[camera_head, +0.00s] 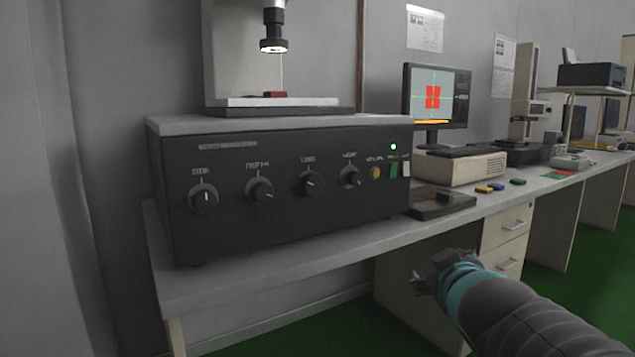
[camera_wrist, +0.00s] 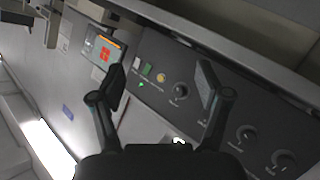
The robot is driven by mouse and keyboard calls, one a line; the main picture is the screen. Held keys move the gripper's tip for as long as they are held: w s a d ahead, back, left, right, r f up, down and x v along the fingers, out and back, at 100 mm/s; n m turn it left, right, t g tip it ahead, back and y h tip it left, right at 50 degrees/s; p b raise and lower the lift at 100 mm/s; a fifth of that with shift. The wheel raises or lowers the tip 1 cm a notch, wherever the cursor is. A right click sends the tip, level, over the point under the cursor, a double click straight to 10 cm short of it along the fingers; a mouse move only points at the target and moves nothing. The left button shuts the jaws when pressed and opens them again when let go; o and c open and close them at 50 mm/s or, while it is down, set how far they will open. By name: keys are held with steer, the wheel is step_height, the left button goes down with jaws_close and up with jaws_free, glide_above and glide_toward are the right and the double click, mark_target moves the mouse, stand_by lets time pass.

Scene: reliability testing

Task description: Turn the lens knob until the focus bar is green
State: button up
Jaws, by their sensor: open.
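The dark control box (camera_head: 290,235) carries a row of knobs. The lens knob (camera_head: 312,184) seems to be the third from the left; its label is blurred. In the wrist view it appears hidden behind the right finger. The focus bar (camera_head: 432,122) is orange, along the bottom of the monitor screen (camera_head: 425,95); it also shows orange in the wrist view (camera_wrist: 108,40). My gripper (camera_head: 426,274) is open and empty, in front of the bench and below the box, apart from the knobs. Its two fingers (camera_wrist: 160,80) frame the panel from a distance.
Other knobs (camera_head: 204,198) (camera_head: 261,190) (camera_head: 350,177) flank the lens knob. A yellow button (camera_head: 375,173) and green switch (camera_head: 393,170) sit to the right. A microscope head (camera_head: 274,40) stands above the box. The bench edge (camera_head: 300,262) lies below; the space before the panel is clear.

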steer(key=w+a+r+n+t+y, duration=0.2)
steer(key=w+a+r+n+y, duration=0.2)
steer(key=w+a+r+n, duration=0.15)
steer(key=n+g+y, duration=0.2)
steer(key=n+y, duration=0.5)
glide_toward(314, 185)
steer(key=x, duration=1)
steer(key=shift+w, duration=0.1)
steer(key=c, duration=1.2)
steer(key=shift+o, duration=0.2)
steer(key=shift+b, duration=0.3)
